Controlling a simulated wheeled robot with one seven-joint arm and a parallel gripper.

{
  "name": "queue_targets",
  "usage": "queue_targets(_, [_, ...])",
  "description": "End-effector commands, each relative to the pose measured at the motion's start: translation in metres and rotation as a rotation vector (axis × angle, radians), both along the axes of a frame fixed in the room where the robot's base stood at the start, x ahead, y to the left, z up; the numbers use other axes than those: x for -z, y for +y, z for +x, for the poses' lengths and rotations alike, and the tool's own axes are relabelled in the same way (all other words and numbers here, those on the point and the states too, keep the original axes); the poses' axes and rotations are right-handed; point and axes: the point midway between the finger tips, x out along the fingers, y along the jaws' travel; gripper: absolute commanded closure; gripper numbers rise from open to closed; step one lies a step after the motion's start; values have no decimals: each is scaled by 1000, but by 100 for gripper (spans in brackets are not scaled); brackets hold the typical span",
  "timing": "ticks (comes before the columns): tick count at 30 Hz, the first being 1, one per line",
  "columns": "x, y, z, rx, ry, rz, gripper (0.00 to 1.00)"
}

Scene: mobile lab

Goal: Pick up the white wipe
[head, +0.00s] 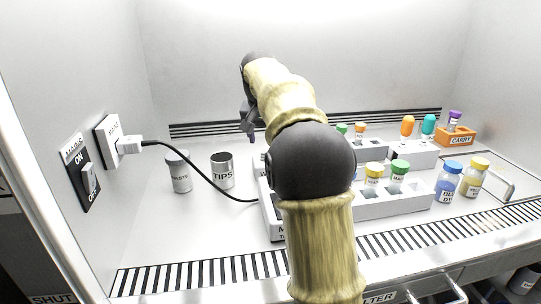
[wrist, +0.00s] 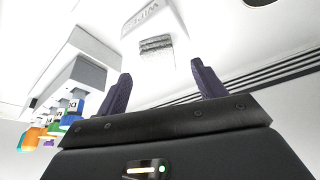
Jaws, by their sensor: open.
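The white wipe (wrist: 160,56) shows in the wrist view as a pale sheet at a dark grey slot in a white dispenser (wrist: 146,14) with lettering that looks like "WIPES". The wipe lies beyond and between my two dark fingers, apart from them. My gripper (wrist: 161,82) is open, with nothing between its fingertips. In the head view my gripper (head: 247,128) hangs dark at the end of my arm, above the back of the bench. I cannot make out the wipe or the dispenser in the head view; my arm covers the middle.
A "TIPS" can (head: 222,171) and a lidded waste can (head: 179,172) stand left. A black cable (head: 205,177) runs from a wall plug to a device behind my arm. White racks (head: 400,199) hold capped tubes; blue-capped (head: 447,182) and yellow-capped (head: 473,178) bottles stand right.

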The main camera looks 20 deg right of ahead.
Motion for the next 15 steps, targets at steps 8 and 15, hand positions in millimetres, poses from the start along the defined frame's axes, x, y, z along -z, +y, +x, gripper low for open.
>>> queue_targets(8, [39, -9, 9, 0, 2, 0, 31])
queue_targets(15, [45, -11, 13, -1, 0, 0, 31])
